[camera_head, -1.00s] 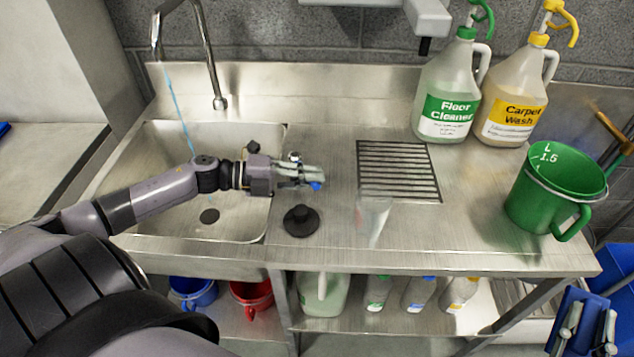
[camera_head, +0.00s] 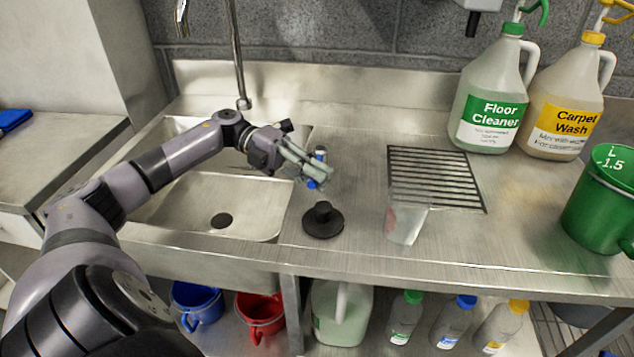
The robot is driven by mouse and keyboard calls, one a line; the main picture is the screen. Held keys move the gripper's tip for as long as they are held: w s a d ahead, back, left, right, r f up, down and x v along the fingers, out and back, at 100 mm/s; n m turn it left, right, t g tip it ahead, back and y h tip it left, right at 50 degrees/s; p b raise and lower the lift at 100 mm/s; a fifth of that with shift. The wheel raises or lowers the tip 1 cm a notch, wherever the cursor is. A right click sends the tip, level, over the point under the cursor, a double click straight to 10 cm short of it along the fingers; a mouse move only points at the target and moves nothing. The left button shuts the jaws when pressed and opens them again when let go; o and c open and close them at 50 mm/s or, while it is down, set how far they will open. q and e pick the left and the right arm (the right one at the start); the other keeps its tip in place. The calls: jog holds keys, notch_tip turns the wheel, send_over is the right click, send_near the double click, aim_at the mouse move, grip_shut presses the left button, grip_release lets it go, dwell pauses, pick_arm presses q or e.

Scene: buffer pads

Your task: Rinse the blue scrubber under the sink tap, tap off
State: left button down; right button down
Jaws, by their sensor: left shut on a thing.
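My left gripper (camera_head: 318,176) is shut above the counter, just right of the sink. Small blue parts of the scrubber (camera_head: 313,184) show at its fingertips; the fingers hide most of it. The steel sink (camera_head: 185,207) has a dark drain in its floor. The tap (camera_head: 238,60) stands behind it, with the spout end (camera_head: 182,28) at the top left. No water stream shows under the spout. My right gripper is out of view.
A black round knobbed object (camera_head: 323,221) stands below my left gripper. A clear cup (camera_head: 405,224) stands by the drain grille (camera_head: 435,179). Floor cleaner (camera_head: 490,105) and carpet wash (camera_head: 560,115) jugs and a green measuring jug (camera_head: 600,208) stand at right.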

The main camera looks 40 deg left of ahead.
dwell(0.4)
pick_arm(q)
jog(key=c, duration=1.6)
grip_release()
jog(key=v, duration=1.2)
